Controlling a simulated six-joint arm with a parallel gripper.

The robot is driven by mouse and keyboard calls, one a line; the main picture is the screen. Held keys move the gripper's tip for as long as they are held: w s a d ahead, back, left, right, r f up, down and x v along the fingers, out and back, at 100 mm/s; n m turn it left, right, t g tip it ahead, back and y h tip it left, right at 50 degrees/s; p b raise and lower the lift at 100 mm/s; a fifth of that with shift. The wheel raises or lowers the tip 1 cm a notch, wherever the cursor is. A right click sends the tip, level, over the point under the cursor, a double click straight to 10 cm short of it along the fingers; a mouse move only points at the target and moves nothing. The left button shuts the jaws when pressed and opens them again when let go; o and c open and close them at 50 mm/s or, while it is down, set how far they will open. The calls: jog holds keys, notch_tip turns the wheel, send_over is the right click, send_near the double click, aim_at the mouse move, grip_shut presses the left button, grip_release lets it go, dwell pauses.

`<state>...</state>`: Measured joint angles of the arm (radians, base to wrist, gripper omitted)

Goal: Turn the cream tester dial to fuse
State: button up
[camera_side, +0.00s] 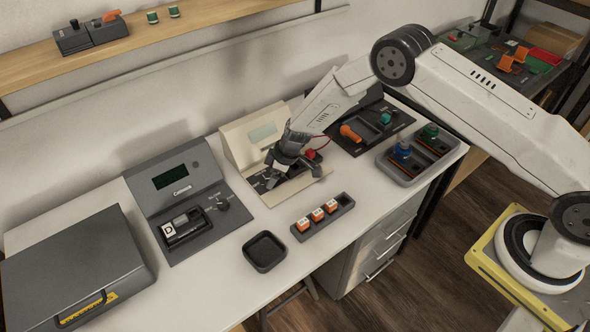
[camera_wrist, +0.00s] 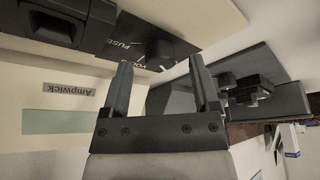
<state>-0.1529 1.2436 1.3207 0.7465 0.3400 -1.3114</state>
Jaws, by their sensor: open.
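The cream tester (camera_side: 235,143) stands at the middle of the bench against the wall. In the wrist view its cream face (camera_wrist: 60,65) carries an upside-down "Ampwick" label, and its dark panel has a black dial (camera_wrist: 160,50). The word "FUSE" is printed left of the dial, with another, partly hidden word close to it. I cannot tell which mark the dial points to. My gripper (camera_wrist: 161,62) is open, with the dial showing between and beyond its fingertips, apparently apart from them. In the side view my gripper (camera_side: 283,168) hangs over the tester's front and hides the dial.
A grey "Connex"-like tester (camera_side: 180,185) stands to the left, a dark station (camera_side: 365,132) with orange and teal parts to the right. A rack of orange blocks (camera_side: 322,216) and an empty black tray (camera_side: 264,252) lie in front. A red part (camera_side: 311,154) sits beside my gripper.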

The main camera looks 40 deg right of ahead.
jog(key=shift+w+a+f, duration=0.15)
jog(key=shift+f, duration=0.25)
grip_shut()
jog(key=shift+a+m+t+h, duration=0.1)
jog(key=shift+m+t+h, duration=0.3)
jog(key=shift+m, duration=1.1)
jog(key=shift+a+m+t+h, duration=0.15)
jog(key=shift+m+h, duration=0.45)
jog(key=shift+m, duration=0.9)
jog(key=shift+d, duration=0.15)
grip_release()
